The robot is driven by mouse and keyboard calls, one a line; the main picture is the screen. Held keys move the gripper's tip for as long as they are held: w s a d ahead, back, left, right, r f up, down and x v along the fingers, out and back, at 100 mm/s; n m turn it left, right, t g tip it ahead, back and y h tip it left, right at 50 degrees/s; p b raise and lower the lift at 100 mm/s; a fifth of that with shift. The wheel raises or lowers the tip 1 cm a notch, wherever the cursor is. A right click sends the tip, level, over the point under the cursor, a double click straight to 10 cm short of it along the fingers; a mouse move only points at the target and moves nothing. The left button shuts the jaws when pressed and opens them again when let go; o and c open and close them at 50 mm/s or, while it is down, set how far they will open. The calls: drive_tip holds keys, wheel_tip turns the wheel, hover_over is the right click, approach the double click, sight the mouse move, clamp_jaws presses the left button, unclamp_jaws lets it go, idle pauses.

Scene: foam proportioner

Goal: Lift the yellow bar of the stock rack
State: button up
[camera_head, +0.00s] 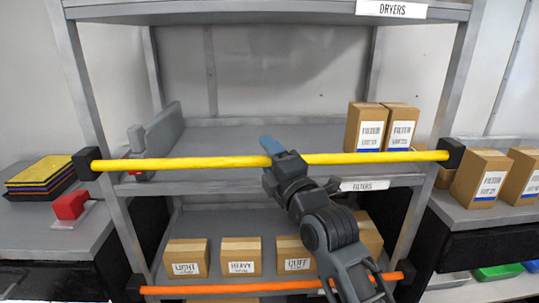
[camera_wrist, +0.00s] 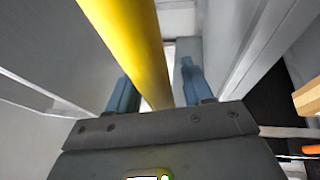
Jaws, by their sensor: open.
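The yellow bar (camera_head: 190,163) runs across the front of the grey stock rack at the middle shelf, its ends in black brackets (camera_head: 87,164) and (camera_head: 453,153). My gripper (camera_head: 271,146) is at the middle of the bar, and its wrist hides a short stretch of it. In the wrist view the yellow bar (camera_wrist: 128,45) passes between the two blue fingers of my gripper (camera_wrist: 157,90). The fingers are apart, with a visible gap beside the bar at the right finger. I cannot tell whether the left finger touches it.
An orange bar (camera_head: 210,290) crosses the rack lower down, before small labelled boxes (camera_head: 240,257). Two filter boxes (camera_head: 367,127) stand on the middle shelf at the right. A red block (camera_head: 70,205) and coloured pads (camera_head: 41,175) lie on the left counter.

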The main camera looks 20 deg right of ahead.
clamp_jaws()
idle(0.3)
drive_tip(key=shift+r, duration=0.1)
wheel_tip(320, 180, up, 20)
drive_tip(key=p, duration=0.9)
drive_tip(key=shift+f, duration=0.25)
unclamp_jaws()
drive_tip(key=shift+f, duration=0.15)
drive_tip(key=shift+s, duration=0.1)
